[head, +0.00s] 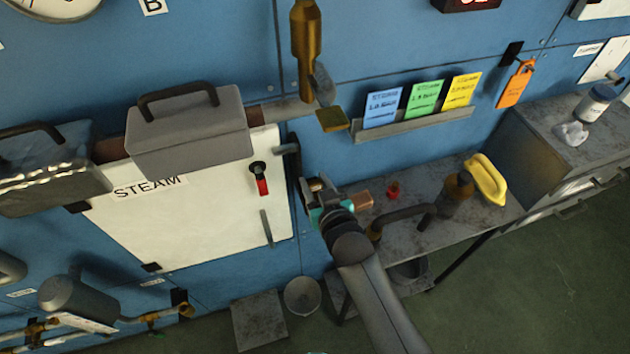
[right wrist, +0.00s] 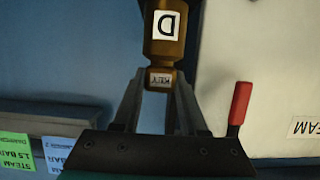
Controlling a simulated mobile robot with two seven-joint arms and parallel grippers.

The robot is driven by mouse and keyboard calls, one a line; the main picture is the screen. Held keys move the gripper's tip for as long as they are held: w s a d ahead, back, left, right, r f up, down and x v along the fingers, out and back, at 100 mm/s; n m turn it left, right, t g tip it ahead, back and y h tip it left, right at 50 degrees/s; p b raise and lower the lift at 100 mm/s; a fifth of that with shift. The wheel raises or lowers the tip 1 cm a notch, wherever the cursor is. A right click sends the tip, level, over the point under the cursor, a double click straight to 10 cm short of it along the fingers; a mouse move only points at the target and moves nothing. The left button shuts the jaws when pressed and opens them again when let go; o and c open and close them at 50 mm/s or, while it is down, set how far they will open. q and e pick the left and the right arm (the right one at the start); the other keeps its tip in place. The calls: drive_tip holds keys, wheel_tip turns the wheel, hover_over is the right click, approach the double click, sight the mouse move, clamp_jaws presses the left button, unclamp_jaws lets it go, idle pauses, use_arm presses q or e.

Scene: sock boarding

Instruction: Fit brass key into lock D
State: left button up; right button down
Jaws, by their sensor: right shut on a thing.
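My right gripper (head: 318,190) reaches toward the blue wall just right of the white steam panel. In the right wrist view its two fingers (right wrist: 158,98) are shut on a brass key (right wrist: 160,78) with a small KEY label, upside down in that view. A brass lock (right wrist: 165,45) with a white D label lies directly beyond the key, in line with it. The two look close or touching; I cannot tell whether the key is inside the lock. In the head view the gripper and wrist mostly hide the key and lock. My left gripper is not in view.
The steam panel (head: 190,215) has a red-handled switch (head: 262,180) close left of the gripper. A grey box (head: 190,133) with a handle stands above it. A card rack (head: 412,125) is up right. The grey bench (head: 400,190) holds a yellow item (head: 487,180) and fittings.

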drive_tip(key=shift+c, duration=1.8)
unclamp_jaws()
drive_tip(key=shift+s, duration=0.15)
drive_tip(key=p+v, duration=0.1)
drive_tip(key=v, duration=1.4)
drive_tip(key=s+d+f+g+h+b, duration=0.1)
drive_tip(key=s+d+f+g+b, duration=0.15)
drive_tip(key=f, duration=0.75)
drive_tip(key=s+d+f+g+b, duration=0.1)
drive_tip(key=s+f+b, duration=0.2)
drive_tip(key=f, duration=0.8)
drive_tip(key=s+d+f+g+h+b, duration=0.1)
drive_tip(key=s+f+g+b, duration=0.15)
drive_tip(key=f, duration=0.75)
drive_tip(key=s+d+f+g+h+b, duration=0.1)
drive_tip(key=s+d+f+g+b, duration=0.2)
drive_tip(key=s+f, duration=0.7)
drive_tip(key=s+d+f+m+g+h+b, duration=0.1)
drive_tip(key=s+d+f+g+b, duration=0.2)
drive_tip(key=s+d+f+b, duration=0.3)
drive_tip(key=s+d+f, duration=0.1)
drive_tip(key=s+f, duration=0.3)
drive_tip(key=f, duration=0.3)
drive_tip(key=shift+f, duration=0.15)
